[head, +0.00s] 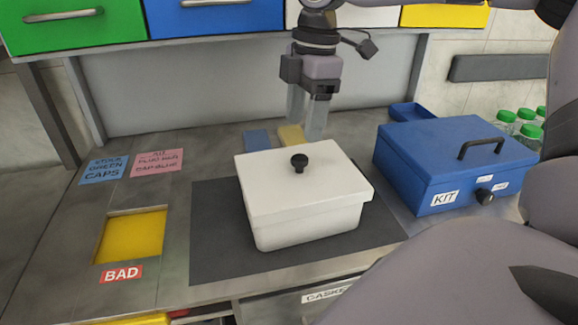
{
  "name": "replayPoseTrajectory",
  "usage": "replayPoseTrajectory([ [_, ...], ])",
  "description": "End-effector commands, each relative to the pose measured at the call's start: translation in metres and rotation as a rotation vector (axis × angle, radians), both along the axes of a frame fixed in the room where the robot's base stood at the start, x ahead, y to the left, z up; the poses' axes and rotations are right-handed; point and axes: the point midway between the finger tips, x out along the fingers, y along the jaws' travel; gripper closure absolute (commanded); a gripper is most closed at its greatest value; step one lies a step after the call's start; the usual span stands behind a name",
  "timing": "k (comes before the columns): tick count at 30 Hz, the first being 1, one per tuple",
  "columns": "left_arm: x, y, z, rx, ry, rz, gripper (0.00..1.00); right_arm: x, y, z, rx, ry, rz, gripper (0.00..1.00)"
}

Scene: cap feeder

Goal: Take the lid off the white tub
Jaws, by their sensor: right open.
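The white tub (305,229) stands on the dark grey mat in the middle of the bench. Its white lid (265,185) sits on top of it, with a black knob (299,164) in the middle of the lid. My right gripper (307,118) points down behind and above the lid, near its far edge. Its two pale fingers are apart with nothing between them, and it does not hold the knob. My left gripper is not in view.
A blue box (405,165) labelled KIT stands to the right of the tub, with several green-capped bottles (520,125) beyond it. A yellow opening (133,236) marked BAD lies at the left. Blue and yellow pads (257,140) lie behind the tub. Coloured drawers (215,18) hang above.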

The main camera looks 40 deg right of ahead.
Motion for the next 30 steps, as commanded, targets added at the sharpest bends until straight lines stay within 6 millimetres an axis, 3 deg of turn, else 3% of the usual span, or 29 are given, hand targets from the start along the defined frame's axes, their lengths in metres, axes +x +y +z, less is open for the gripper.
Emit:
replayPoseTrajectory([
  [12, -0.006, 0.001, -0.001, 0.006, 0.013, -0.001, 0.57, -0.005, 0.012, -0.054, 0.005, 0.003, 0.0, 0.39],
  [22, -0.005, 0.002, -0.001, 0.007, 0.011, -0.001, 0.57, -0.004, 0.013, -0.06, 0.004, -0.002, 0.0, 0.39],
  [27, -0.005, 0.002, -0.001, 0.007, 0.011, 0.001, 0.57, -0.005, 0.013, -0.06, 0.004, -0.002, 0.0, 0.94],
  [28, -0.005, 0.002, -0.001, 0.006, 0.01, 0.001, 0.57, -0.004, 0.013, -0.06, 0.004, -0.002, 0.0, 1.0],
  [30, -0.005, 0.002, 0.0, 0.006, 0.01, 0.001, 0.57, -0.004, 0.013, -0.06, 0.004, -0.002, 0.0, 1.0],
])
